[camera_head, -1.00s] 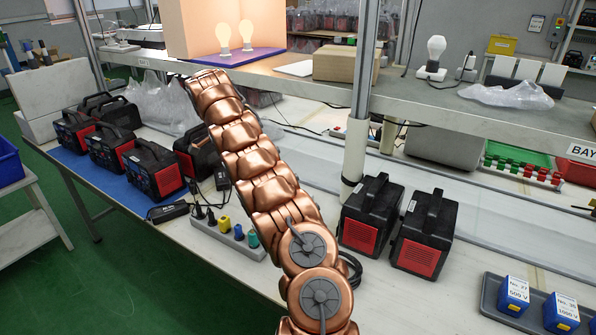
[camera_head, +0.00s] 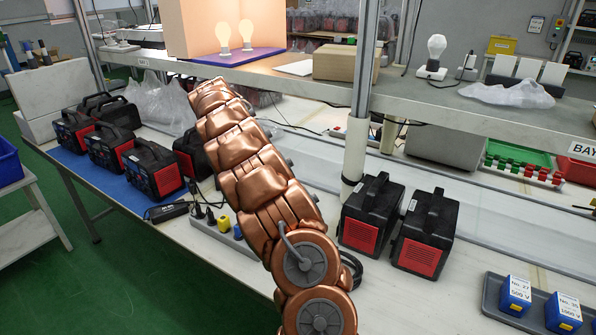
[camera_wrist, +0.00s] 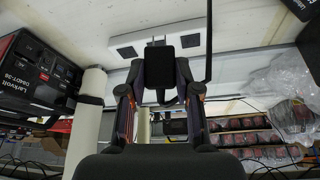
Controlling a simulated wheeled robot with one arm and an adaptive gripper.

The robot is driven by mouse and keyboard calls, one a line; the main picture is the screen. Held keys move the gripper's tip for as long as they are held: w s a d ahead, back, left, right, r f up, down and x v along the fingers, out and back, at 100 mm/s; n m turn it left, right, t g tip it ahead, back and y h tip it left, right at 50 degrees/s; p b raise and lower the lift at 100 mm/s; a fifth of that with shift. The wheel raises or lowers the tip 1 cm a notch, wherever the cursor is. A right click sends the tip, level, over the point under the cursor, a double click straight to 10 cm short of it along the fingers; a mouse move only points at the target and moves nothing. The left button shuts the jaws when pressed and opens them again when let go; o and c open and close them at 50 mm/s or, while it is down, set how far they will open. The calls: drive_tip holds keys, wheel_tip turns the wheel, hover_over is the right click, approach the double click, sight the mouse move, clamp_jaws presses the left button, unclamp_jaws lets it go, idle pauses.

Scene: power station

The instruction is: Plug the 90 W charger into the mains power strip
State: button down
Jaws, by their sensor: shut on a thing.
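In the wrist view my gripper (camera_wrist: 160,92) is shut on a black block-shaped charger (camera_wrist: 158,67). Metal prongs show at the charger's far end, pointing toward a white power strip (camera_wrist: 122,52). The strip lies across a pale surface, with dark socket openings at its ends. The prongs overlap the strip's middle in the picture; I cannot tell whether they touch it or have entered a socket. The charger's rating cannot be read. In the head view my arm hides the gripper, the charger and that strip.
A black power unit (camera_wrist: 35,75) and a pale post (camera_wrist: 88,120) stand left of my gripper. A black cable (camera_wrist: 209,40) hangs close on the right, beside clear bags (camera_wrist: 283,85). The shelf (camera_head: 450,105) overhangs the bench. Black-and-red units (camera_head: 372,215) stand right of my arm.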

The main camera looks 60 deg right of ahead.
drive_tip(key=s+d+f+n+t+h+b, duration=0.1)
drive_tip(key=s+d+f+n+h+b, duration=0.2)
drive_tip(key=s+d, duration=0.7)
drive_tip(key=shift+m+h, duration=0.3)
drive_tip(key=shift+h, duration=0.1)
drive_tip(key=shift+a+f+p, duration=0.1)
drive_tip(key=shift+f+p, duration=0.4)
drive_tip(key=shift+f, duration=2.25)
drive_tip(key=shift+w, duration=0.1)
drive_tip(key=shift+b, duration=1.45)
drive_tip(key=shift+f+b, duration=0.85)
drive_tip(key=shift+b, duration=0.55)
drive_tip(key=c, duration=0.7)
unclamp_jaws()
